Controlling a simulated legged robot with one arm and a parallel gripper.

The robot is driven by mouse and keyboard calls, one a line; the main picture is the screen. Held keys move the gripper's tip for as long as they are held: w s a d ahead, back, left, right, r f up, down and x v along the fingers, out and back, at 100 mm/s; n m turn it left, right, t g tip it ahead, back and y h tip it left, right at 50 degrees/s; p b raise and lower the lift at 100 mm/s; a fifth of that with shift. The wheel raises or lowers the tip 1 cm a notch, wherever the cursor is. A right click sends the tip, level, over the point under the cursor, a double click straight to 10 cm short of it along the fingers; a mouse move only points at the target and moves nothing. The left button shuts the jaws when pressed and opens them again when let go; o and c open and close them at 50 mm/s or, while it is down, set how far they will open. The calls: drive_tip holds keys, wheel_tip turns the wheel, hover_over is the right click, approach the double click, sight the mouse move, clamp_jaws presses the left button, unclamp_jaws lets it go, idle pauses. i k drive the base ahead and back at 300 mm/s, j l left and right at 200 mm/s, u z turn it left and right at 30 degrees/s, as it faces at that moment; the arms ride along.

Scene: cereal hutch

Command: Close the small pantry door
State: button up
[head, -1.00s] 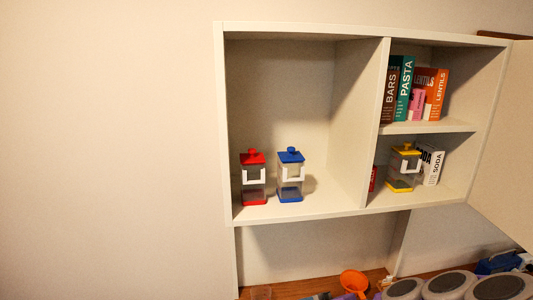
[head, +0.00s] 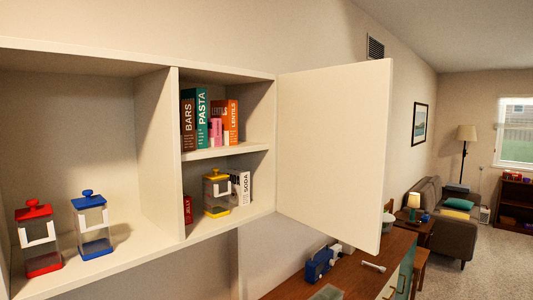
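The small pantry door (head: 335,150) is a plain pale panel hinged at the right side of the white wall hutch (head: 158,165). It stands open, swung out to the right of the hutch. Its compartment shows uncovered, with boxes on the upper shelf (head: 228,151) and a yellow-lidded canister (head: 217,193) below. My gripper is not in view.
A red canister (head: 38,240) and a blue canister (head: 93,226) stand in the left compartment. Below is a wooden counter (head: 345,278) with a blue object (head: 322,264). To the right are a sofa (head: 447,207) and a floor lamp (head: 466,134).

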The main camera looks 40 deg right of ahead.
sight(334, 122)
drive_tip(key=l+u, duration=0.1)
drive_tip(key=l, duration=0.35)
drive_tip(key=l+u, duration=0.1)
drive_tip(key=l, duration=0.35)
drive_tip(key=k+l+u, duration=0.15)
drive_tip(key=l, duration=0.3)
drive_tip(key=l+u, duration=0.1)
drive_tip(key=l, duration=0.35)
drive_tip(key=k+l+u, duration=0.1)
drive_tip(key=l, duration=0.35)
drive_tip(key=k+l+u, duration=0.1)
drive_tip(key=l, duration=0.3)
drive_tip(key=k+l+u, duration=0.1)
drive_tip(key=l, duration=0.35)
drive_tip(key=k, duration=0.05)
